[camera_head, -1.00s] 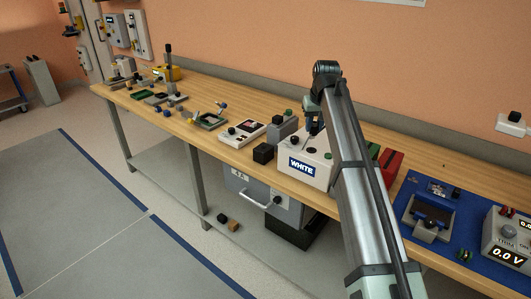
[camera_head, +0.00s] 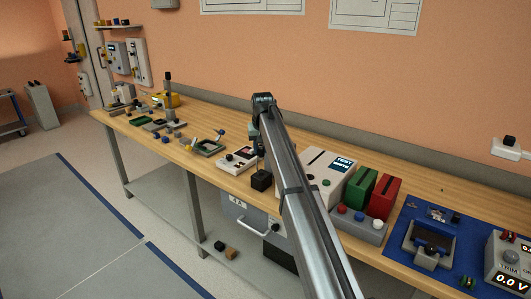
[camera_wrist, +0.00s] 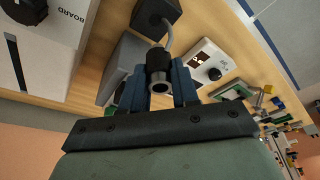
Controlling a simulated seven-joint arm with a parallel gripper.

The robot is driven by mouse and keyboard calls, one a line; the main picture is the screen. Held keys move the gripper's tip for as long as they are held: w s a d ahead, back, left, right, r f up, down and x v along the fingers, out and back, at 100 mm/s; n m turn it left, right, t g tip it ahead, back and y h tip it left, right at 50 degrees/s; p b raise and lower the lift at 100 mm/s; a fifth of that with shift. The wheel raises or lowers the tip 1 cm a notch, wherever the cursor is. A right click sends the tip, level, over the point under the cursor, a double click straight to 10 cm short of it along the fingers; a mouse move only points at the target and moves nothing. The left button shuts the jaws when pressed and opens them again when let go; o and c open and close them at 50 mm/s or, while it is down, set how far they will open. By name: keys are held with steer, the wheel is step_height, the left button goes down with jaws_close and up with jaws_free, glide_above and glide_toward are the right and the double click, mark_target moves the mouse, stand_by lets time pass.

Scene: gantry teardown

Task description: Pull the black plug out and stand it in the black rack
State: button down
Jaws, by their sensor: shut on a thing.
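My gripper (camera_wrist: 158,78) is shut on the black plug (camera_wrist: 159,62), a dark cylinder with its round open end towards the wrist camera. A grey curved cord runs from the plug's far side towards a small black block (camera_wrist: 155,14); whether it joins the block is unclear. The black block (camera_head: 261,180) stands on the bench, left of my arm in the head view. It may be the black rack, but I cannot tell for sure. In the head view my gripper (camera_head: 262,148) is small and partly hidden, above and behind this block.
A white labelled box (camera_head: 327,170) stands right of my arm, beside green (camera_head: 360,186) and red (camera_head: 385,198) blocks. A grey block (camera_wrist: 122,70) is close to my fingers. A white device with a screen (camera_wrist: 205,65) lies nearby. The bench's right part holds a blue mat (camera_head: 400,255).

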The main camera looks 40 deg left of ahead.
steer(key=shift+f, duration=0.1)
stand_by(0.5)
steer(key=shift+f, duration=2.7)
steer(key=shift+f, duration=0.85)
steer(key=shift+f, duration=0.2)
steer(key=c, duration=0.8)
jaws_free()
